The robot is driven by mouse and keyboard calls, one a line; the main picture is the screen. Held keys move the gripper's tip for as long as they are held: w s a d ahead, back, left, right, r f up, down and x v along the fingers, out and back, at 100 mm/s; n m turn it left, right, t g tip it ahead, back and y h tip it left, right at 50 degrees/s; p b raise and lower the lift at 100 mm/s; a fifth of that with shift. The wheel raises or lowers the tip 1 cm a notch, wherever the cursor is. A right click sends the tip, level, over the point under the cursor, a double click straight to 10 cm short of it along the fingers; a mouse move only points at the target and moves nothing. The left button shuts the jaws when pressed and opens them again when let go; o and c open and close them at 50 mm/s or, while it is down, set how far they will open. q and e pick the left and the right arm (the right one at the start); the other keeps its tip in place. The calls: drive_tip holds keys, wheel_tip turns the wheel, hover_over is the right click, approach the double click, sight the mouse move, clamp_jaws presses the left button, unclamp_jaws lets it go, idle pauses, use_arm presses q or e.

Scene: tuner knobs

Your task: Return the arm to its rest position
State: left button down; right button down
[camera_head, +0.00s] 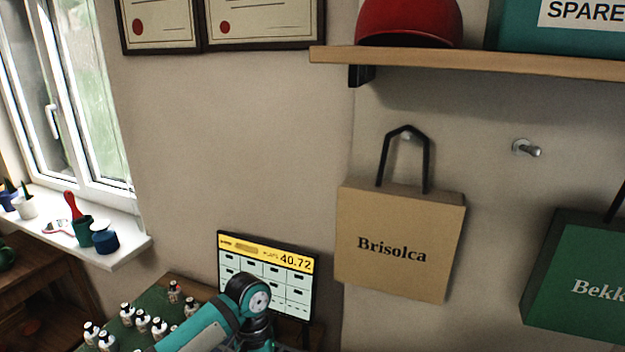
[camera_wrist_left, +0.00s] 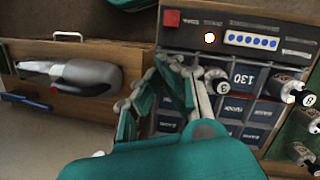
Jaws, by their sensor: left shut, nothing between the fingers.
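My left arm (camera_head: 225,315) rises from the bottom of the head view, in front of the lower part of a screen. Its gripper does not show there. In the left wrist view my left gripper (camera_wrist_left: 163,68) is shut and empty, its jointed fingers converging near the upper middle. It appears over the edge of a panel with dark labelled compartments (camera_wrist_left: 243,75). A small bottle with a dark cap marked 3 (camera_wrist_left: 215,82) appears just right of the fingers; whether they touch it cannot be told. My right gripper is in neither view.
The screen (camera_head: 297,262) reads 40.72. Several small bottles stand on a green surface (camera_head: 150,303) at the lower left. A tan Brisolca bag (camera_head: 400,240) and a green bag (camera_head: 575,275) hang on the wall under a shelf (camera_head: 470,63). A grey tool (camera_wrist_left: 85,75) lies left in the wrist view.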

use_arm(q)
drive_tip(key=s+d+f+m+t+h, duration=0.1)
drive_tip(key=s+d+f+m, duration=0.15)
drive_tip(key=s, duration=0.35)
drive_tip(key=s+d+f+m+t+h, duration=0.1)
drive_tip(key=s+d+f+h, duration=0.1)
drive_tip(key=s+f, duration=0.25)
drive_tip(key=s+a+r+n+t+y, duration=0.1)
drive_tip(key=s+a+r+t+y, duration=0.25)
drive_tip(key=s+a, duration=0.95)
wheel_tip(320, 180, down, 28)
drive_tip(key=s, duration=0.2)
drive_tip(key=s+a+f+g, duration=0.1)
drive_tip(key=s+f, duration=0.6)
drive_tip(key=s, duration=0.1)
drive_tip(key=s+a+f+g, duration=0.1)
drive_tip(key=s+a+f, duration=0.1)
drive_tip(key=s+f, duration=0.5)
drive_tip(key=shift+s+a+f, duration=0.3)
drive_tip(key=shift+s+f, duration=0.05)
drive_tip(key=shift+s, duration=0.3)
